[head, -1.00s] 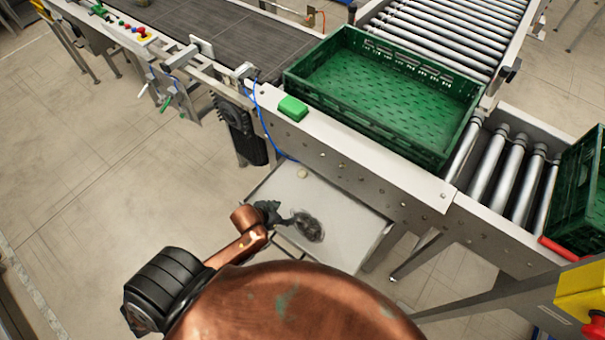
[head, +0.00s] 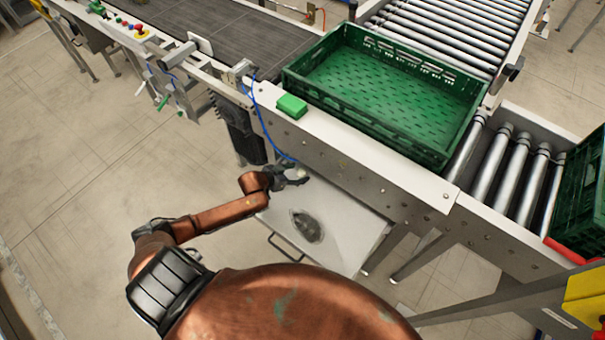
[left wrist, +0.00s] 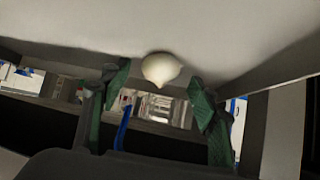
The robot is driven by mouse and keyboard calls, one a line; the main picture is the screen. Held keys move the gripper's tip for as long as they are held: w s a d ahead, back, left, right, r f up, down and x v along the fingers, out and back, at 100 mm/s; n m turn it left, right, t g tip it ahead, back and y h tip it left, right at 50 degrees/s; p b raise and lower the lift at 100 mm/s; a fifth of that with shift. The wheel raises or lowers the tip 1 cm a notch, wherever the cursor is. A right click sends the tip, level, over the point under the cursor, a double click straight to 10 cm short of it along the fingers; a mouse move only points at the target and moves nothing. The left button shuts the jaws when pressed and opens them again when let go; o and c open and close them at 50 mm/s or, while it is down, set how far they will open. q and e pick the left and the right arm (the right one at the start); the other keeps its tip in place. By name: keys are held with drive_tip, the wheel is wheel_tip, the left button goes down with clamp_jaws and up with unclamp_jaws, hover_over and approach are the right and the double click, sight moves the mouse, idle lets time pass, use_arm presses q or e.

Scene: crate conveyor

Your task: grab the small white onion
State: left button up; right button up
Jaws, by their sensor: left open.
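The small white onion (left wrist: 161,69) shows in the left wrist view on a pale surface, between and just beyond the two green-padded fingers. In the head view the onion (head: 302,172) is a small pale spot at the tip of my left gripper (head: 292,177), partly hidden by it. My left gripper also shows in the left wrist view (left wrist: 155,100), with its fingers apart and nothing held. I cannot tell whether a finger touches the onion. My right gripper is not in view.
The onion is on a pale tray-like table (head: 345,215) with a dark round patch (head: 307,226). The conveyor's side rail (head: 350,150) stands close behind it. A green crate (head: 300,88) sits above on the conveyor. A blue cable (head: 262,125) hangs near my gripper.

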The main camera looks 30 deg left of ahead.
use_arm(q)
drive_tip(key=shift+x, duration=0.8)
drive_tip(key=shift+r, duration=0.1)
drive_tip(key=shift+c, duration=0.3)
drive_tip(key=c, duration=1.2)
